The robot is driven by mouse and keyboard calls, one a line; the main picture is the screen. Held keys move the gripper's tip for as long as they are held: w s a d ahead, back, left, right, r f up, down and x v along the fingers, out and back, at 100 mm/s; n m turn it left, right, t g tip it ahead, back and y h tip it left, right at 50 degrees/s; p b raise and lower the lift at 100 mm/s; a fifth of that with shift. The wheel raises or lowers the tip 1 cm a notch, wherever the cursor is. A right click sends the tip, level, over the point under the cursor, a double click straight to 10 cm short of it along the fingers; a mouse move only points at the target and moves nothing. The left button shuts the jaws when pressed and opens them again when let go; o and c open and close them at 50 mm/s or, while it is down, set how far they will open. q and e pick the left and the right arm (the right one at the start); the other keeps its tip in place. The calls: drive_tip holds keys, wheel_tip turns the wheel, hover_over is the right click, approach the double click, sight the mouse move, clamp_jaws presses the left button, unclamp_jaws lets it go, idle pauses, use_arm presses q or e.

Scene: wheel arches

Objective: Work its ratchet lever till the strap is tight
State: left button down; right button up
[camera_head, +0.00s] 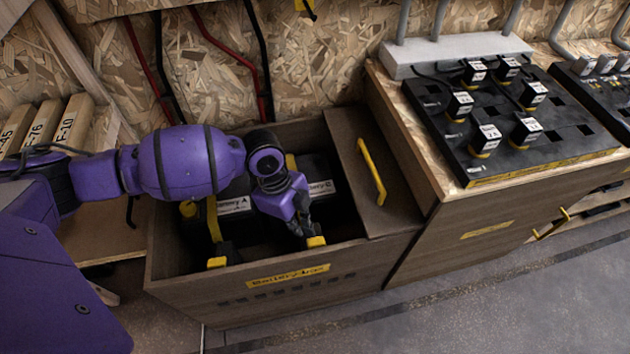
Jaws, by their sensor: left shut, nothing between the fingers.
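Two black batteries sit in an open wooden box (165,275). One bears a label reading Battery A (233,205); the other label (321,187) is partly covered by my gripper. A yellow strap (213,219) runs over the left battery, with a black and yellow piece (217,262) at its front end. A second yellow strap (291,162) shows behind my left wrist. A similar black and yellow piece, perhaps its ratchet lever (316,242), is at the box's front wall. My left gripper (303,230) is shut, pointing down close beside this piece; contact is unclear. My right gripper is out of view.
A wooden lid (372,205) with a yellow handle (371,170) covers the box's right end. To the right a cabinet carries a black panel (550,145) with several labelled plugs. Red and black cables hang behind. Numbered wooden blocks (73,125) stand at left.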

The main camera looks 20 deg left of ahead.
use_arm(q)
drive_tip(key=v, duration=0.8)
drive_tip(key=shift+r, duration=0.4)
drive_tip(key=shift+w+a, duration=0.1)
drive_tip(key=d+p, duration=0.2)
drive_tip(key=p, duration=0.2)
drive_tip(key=d+f+p, duration=0.1)
drive_tip(key=d+p, duration=0.1)
drive_tip(key=p, duration=0.2)
drive_tip(key=shift+s+d+f, duration=0.15)
drive_tip(key=shift+s+f, duration=0.1)
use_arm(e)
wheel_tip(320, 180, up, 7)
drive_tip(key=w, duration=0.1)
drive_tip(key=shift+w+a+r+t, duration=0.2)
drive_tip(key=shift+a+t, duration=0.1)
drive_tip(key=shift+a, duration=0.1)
use_arm(q)
drive_tip(key=shift+f, duration=0.1)
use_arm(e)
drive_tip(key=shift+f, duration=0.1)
